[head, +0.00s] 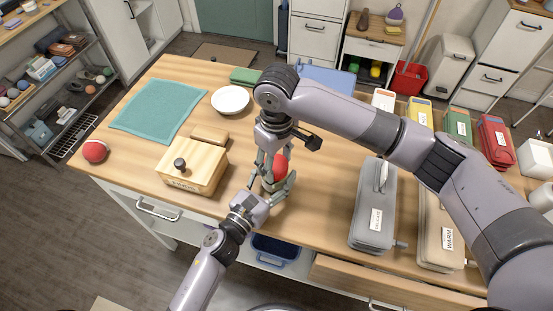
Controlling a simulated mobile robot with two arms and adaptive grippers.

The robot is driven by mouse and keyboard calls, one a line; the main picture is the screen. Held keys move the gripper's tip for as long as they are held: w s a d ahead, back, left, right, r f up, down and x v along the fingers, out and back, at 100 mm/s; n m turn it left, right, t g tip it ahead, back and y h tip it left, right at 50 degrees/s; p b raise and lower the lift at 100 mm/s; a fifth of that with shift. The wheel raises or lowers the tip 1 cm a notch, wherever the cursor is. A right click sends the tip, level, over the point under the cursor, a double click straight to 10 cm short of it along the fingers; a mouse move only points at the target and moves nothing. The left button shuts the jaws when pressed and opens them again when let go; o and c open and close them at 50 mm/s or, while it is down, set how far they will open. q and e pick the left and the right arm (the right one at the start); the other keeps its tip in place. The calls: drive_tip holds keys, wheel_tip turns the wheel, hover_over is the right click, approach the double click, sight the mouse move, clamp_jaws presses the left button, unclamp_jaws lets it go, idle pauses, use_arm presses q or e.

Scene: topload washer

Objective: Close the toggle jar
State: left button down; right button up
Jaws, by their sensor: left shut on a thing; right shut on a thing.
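The toggle jar (281,168) stands near the front middle of the wooden table. Only a rounded red part of it shows clearly between my grippers; its lid, clasp and most of its body are hidden. My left gripper (271,184) comes in from the front left, with its fingers around the lower part of the jar, shut on it. My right gripper (268,160) reaches down from above and is shut at the jar's upper part. I cannot see whether the lid is seated.
A wooden box with a dark knob (192,168) and a small wood block (209,134) are left of the jar. A grey case (373,213) stands right. A drawer (390,283) is open at front right.

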drive_tip(key=m, duration=0.4)
drive_tip(key=shift+a, duration=0.15)
drive_tip(key=m, duration=0.4)
drive_tip(key=shift+s+m, duration=0.1)
drive_tip(key=shift+m, duration=0.3)
drive_tip(key=m, duration=0.7)
drive_tip(key=shift+a, duration=0.1)
drive_tip(key=m, duration=0.7)
drive_tip(key=shift+w+m, duration=0.2)
drive_tip(key=shift+m, duration=0.2)
drive_tip(key=m, duration=0.8)
drive_tip(key=shift+w+m, duration=0.15)
drive_tip(key=shift+m, duration=0.25)
